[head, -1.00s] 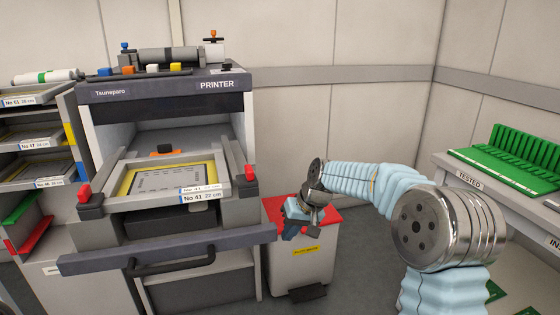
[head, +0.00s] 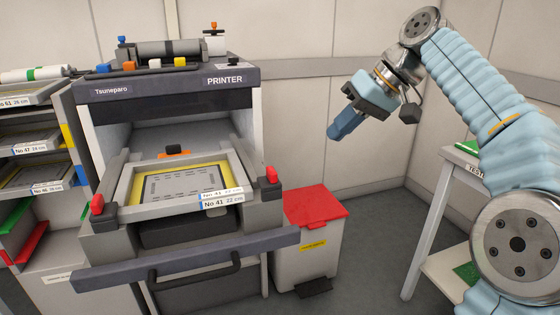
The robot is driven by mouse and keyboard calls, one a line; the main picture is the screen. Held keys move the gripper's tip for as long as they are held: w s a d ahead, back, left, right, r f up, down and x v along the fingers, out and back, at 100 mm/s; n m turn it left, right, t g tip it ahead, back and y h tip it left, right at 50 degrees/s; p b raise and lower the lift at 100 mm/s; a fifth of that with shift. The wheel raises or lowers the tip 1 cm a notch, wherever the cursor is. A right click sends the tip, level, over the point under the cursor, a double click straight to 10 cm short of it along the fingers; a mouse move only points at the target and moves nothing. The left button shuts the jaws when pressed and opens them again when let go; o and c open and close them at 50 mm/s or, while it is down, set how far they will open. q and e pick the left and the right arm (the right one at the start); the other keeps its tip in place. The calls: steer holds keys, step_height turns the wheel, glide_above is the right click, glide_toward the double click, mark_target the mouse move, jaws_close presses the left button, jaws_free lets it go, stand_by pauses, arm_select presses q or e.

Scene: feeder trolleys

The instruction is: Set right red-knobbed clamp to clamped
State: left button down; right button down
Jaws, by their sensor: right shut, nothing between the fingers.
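The right red-knobbed clamp (head: 271,175) sits at the right front corner of the printer's pulled-out tray; its red knob stands up. The left red-knobbed clamp (head: 97,205) sits at the left front corner, its red knob also standing up. Between them lies a framed stencil (head: 180,185) with a yellow border and a label reading No 41, 22 cm. My right gripper (head: 335,135) is raised in front of the back wall, to the right of the printer and apart from the clamp. Its blue fingers are shut and empty, pointing down and left. My left gripper is out of view.
The printer (head: 165,90) carries a roller and coloured knobs on top. A grey front bar (head: 185,265) with a handle juts out below the tray. A red-lidded bin (head: 315,205) stands right of the printer. A rack of stencils is at left, a table (head: 447,190) at right.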

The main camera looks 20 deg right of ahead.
steer(key=shift+w+a+f, duration=0.1)
steer(key=b, duration=0.2)
glide_toward(259, 180)
step_height(259, 180, down, 4)
steer(key=w+d, duration=0.2)
steer(key=d, duration=0.1)
steer(key=shift+s+a+f, duration=0.1)
steer(key=shift+s+a, duration=0.05)
steer(key=shift+a, duration=0.7)
steer(key=shift+a, duration=0.1)
steer(key=shift+a, duration=1.65)
